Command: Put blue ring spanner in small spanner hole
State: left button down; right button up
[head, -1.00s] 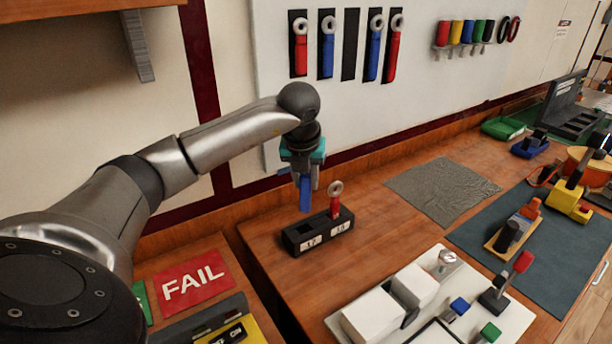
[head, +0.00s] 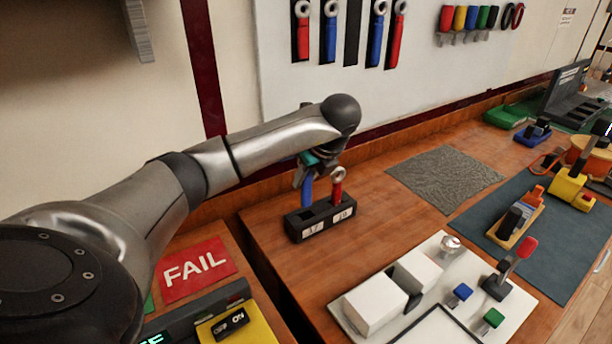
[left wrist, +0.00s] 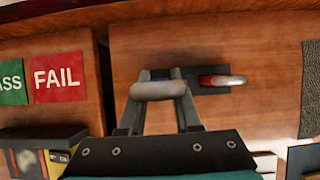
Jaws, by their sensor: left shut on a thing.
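My left gripper (head: 304,176) is shut on the blue ring spanner (head: 307,193) and holds it roughly upright, handle down, at the black two-hole block (head: 322,229). The handle's low end is at the left hole, marked 17; I cannot tell whether it is inside. The spanner's grey ring (left wrist: 158,91) shows between the fingertips (left wrist: 158,84) in the left wrist view, over the left part of the block (left wrist: 213,90). A red ring spanner (head: 337,190) stands in the block's right hole. My right gripper is not in view.
A wall board (head: 285,92) holds several red and blue spanners, with one dark slot empty. A red FAIL card (head: 196,270) lies left of the block. A white fixture panel (head: 510,318) is in front, and a grey mat (head: 445,177) lies right. Bare wood surrounds the block.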

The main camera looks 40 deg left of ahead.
pick_arm(q)
jog(key=shift+f+b, duration=2.05)
jog(key=shift+f, duration=1.1)
jog(key=shift+f+b, duration=0.45)
jog(key=shift+f, duration=0.1)
jog(key=c, duration=0.5)
grip_release()
jog(key=p+v, duration=0.1)
jog(key=v, duration=0.6)
jog(key=shift+w, duration=0.1)
jog(key=p, duration=0.5)
send_near(309, 199)
jog(key=shift+v, duration=1.6)
